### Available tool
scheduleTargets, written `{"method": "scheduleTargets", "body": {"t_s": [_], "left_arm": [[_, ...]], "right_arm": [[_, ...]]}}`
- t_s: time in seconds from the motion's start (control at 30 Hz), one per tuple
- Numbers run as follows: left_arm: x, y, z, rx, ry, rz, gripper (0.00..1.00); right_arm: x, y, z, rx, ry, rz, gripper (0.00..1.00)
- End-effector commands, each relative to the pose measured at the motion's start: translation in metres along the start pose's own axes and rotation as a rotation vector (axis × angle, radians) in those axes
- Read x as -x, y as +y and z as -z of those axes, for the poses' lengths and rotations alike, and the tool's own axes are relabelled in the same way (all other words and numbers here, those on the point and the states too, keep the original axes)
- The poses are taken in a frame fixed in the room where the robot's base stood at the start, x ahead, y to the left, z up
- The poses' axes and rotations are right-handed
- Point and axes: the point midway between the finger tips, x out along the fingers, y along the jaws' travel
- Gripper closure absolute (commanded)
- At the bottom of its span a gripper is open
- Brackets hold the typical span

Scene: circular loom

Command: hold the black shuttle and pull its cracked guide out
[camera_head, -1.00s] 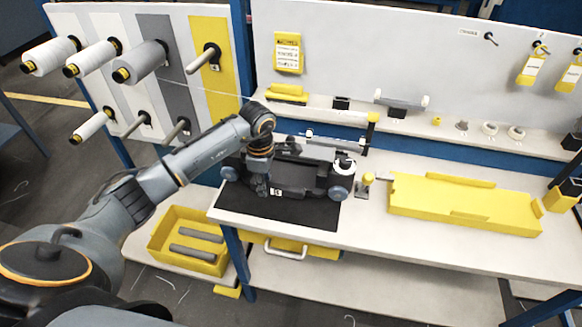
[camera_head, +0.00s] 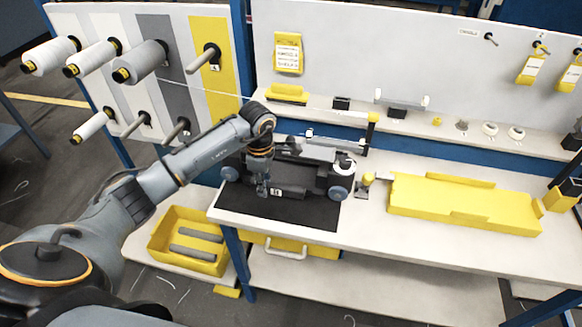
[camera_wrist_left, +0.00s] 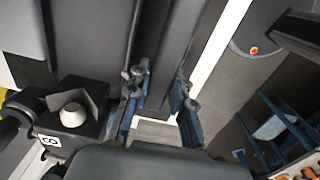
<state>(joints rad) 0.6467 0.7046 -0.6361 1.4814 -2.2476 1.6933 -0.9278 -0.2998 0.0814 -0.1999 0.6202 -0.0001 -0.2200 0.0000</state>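The black shuttle (camera_head: 300,180) lies on the black mat (camera_head: 228,210) at the front left of the bench, with blue-grey wheels at its ends. A white round piece (camera_head: 345,162) sits on its right end; I cannot tell whether this is the cracked guide. My left gripper (camera_head: 263,190) points down at the left part of the shuttle. In the left wrist view, its two blue fingers (camera_wrist_left: 160,95) stand apart on either side of a dark grey bar (camera_wrist_left: 172,45). Whether they touch it is not clear. My right gripper is not in view.
A yellow tray (camera_head: 465,208) lies to the right on the bench. A small yellow-topped stand (camera_head: 367,182) is beside the shuttle. A shelf (camera_head: 450,122) with small parts runs behind. A yellow bin (camera_head: 165,240) with grey bars sits low at left. Thread spools (camera_head: 140,62) hang at the left.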

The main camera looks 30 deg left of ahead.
Motion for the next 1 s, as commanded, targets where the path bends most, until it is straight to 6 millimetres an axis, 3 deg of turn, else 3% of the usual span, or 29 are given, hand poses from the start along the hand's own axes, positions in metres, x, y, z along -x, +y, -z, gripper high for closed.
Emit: {"method": "scheduleTargets", "body": {"t_s": [0.43,0.47,0.57,0.87,1.0], "left_arm": [[0.000,0.000,0.000,0.000,0.000,0.000,1.00],[-0.002,-0.002,0.001,0.000,0.003,0.006,0.72],[-0.002,-0.001,0.001,0.000,0.003,0.004,0.52],[0.000,0.000,0.000,0.000,0.001,0.001,0.52],[0.011,0.001,0.000,-0.001,0.001,-0.002,0.52]], "right_arm": [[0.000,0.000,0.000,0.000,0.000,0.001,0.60],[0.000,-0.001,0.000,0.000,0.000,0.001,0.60],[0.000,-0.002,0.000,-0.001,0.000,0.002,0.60],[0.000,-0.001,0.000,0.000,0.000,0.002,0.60],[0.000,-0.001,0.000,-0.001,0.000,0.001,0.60]]}}
